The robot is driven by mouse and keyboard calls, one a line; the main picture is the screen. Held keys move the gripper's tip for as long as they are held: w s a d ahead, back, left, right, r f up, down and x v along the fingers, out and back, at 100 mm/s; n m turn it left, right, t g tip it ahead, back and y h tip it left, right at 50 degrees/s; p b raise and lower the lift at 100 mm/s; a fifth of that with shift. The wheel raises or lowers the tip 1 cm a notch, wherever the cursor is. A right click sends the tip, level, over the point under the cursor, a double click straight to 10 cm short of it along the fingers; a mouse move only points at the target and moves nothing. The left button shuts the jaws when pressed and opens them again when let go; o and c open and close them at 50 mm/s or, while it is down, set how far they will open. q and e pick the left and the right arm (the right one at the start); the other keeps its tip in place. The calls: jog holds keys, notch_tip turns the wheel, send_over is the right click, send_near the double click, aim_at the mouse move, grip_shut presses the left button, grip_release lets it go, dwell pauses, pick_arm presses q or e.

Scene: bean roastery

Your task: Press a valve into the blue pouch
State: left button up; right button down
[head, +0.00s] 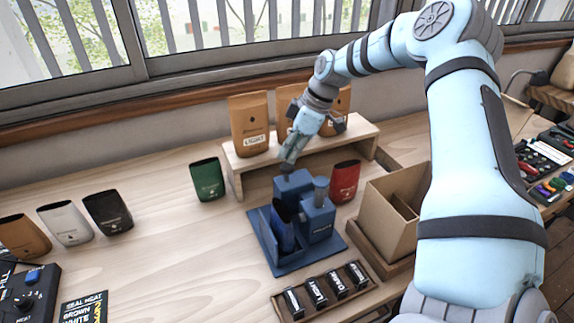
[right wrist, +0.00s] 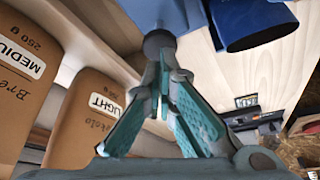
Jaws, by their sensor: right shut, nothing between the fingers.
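The dark blue pouch (head: 282,229) stands upright in the blue press (head: 318,220), on its blue base. In the right wrist view the pouch's open mouth (right wrist: 258,38) shows at the upper right. My right gripper (head: 287,163) is shut and empty, pointing down at the dark round knob (right wrist: 158,42) on top of the press. Its fingertips (right wrist: 162,58) meet right at the knob; they look to be touching it or very close. No loose valve can be made out. My left gripper is not in view.
Green (head: 207,180), red (head: 345,181), black (head: 108,212) and white (head: 66,223) pouches stand around. A wooden shelf (head: 240,161) with brown bags is behind the press. A cardboard box (head: 388,222) stands right; a tray (head: 290,309) of labelled pieces lies in front.

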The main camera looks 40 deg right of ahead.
aim_at(283, 165)
jog(key=shift+w+f, duration=0.1)
jog(key=shift+w, duration=0.1)
jog(key=shift+w+a, duration=0.15)
jog(key=shift+w, duration=0.05)
jog(key=shift+w+a+b, duration=0.2)
jog(key=shift+w+b, duration=0.15)
jog(key=shift+w, duration=0.05)
jog(key=shift+s+f, duration=0.1)
jog(key=shift+f+b, duration=1.35)
jog(key=shift+f, duration=0.3)
jog(key=shift+r, duration=0.1)
notch_tip(283, 165, up, 6)
jog(key=p, duration=0.5)
